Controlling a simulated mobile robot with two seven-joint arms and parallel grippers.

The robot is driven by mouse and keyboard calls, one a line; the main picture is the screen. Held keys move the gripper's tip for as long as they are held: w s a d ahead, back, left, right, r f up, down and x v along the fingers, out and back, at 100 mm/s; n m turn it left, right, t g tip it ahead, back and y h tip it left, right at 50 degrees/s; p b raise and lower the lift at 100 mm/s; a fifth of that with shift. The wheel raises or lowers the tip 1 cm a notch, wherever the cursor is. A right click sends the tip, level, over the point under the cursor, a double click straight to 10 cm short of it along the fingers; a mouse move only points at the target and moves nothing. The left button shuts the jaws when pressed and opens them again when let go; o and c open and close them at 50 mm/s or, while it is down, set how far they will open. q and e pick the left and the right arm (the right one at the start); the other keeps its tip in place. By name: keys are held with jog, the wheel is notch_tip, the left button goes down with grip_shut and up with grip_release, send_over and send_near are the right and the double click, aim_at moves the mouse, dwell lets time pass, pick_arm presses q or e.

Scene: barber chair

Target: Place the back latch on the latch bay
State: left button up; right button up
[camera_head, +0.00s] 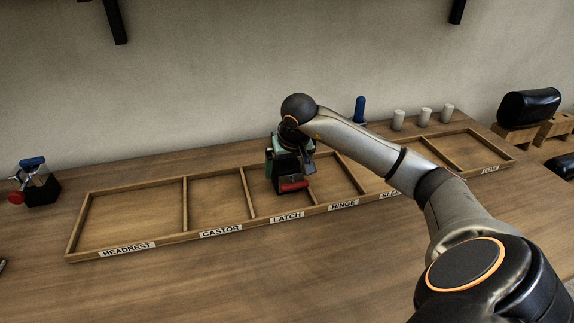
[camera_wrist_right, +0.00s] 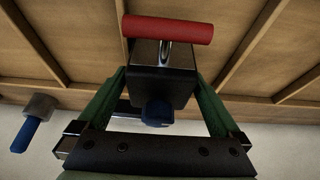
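The latch is a black block with a red bar handle (camera_head: 293,186), also seen in the right wrist view (camera_wrist_right: 158,72) with a blue knob between my fingers. My right gripper (camera_head: 288,164) is over the tray's latch bay (camera_head: 265,200), marked LATCH. Its green fingers (camera_wrist_right: 160,92) close on both sides of the black block. The latch is over the bay; whether its underside touches the bay floor cannot be told, as the arm and gripper hide part of it. My left gripper is not in view.
The long wooden tray (camera_head: 155,243) has low dividers and labelled bays; the headrest and castor bays are empty. A black block with blue top and red knob (camera_head: 38,185) stands at left. A blue peg (camera_head: 360,109), white cylinders (camera_head: 425,117) and a black cushion (camera_head: 528,106) stand behind.

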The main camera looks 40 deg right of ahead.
jog(key=shift+r, duration=0.25)
jog(key=p+v, duration=0.1)
jog(key=v, duration=1)
jog(key=shift+s+r, duration=0.2)
jog(key=shift+r, duration=0.15)
